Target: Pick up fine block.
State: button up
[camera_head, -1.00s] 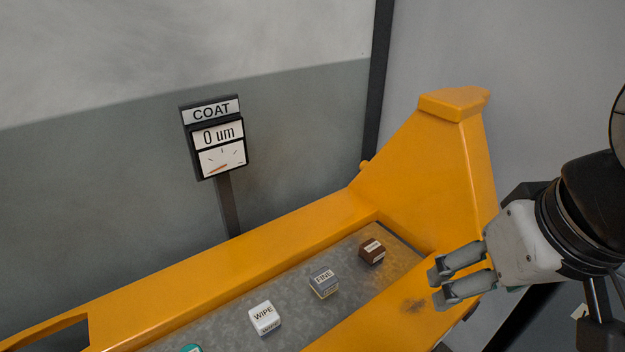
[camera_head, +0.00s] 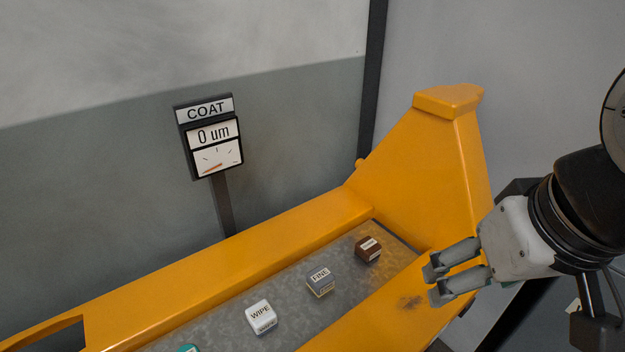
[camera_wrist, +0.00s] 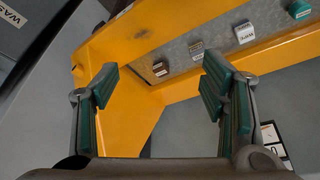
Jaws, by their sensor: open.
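The fine block (camera_head: 320,281) is a small grey cube with a pale lower part and a white FINE label on top. It sits on the grey metal bed of the orange trough, between a white WIPE block (camera_head: 261,317) and a dark brown block (camera_head: 368,249). In the wrist view, a grey block that appears to be the fine block (camera_wrist: 196,49) lies beyond the fingertips. My gripper (camera_head: 441,280) is open and empty, over the trough's front right rim, to the right of the fine block and apart from it. Its green-padded fingers (camera_wrist: 160,84) are spread wide in the wrist view.
The orange trough (camera_head: 228,262) has raised walls and a tall right end post. A COAT gauge (camera_head: 211,137) reading 0 um stands behind it. A green block (camera_head: 188,349) is cut off at the bottom edge. The bed between blocks is bare.

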jog(key=shift+o, duration=0.5)
jog(key=m+g+p, duration=0.4)
jog(key=m, duration=0.7)
send_over(322, 274)
notch_tip(322, 274, down, 21)
jog(key=f, duration=0.8)
jog(key=shift+d+f, duration=0.2)
jog(key=shift+d, duration=0.15)
jog(key=shift+a+f+p, duration=0.2)
jog(key=shift+f+p, duration=0.05)
jog(key=shift+f, duration=1.1)
jog(key=shift+a+f+p, duration=0.15)
jog(key=shift+f+p, duration=0.05)
jog(key=shift+f, duration=1.1)
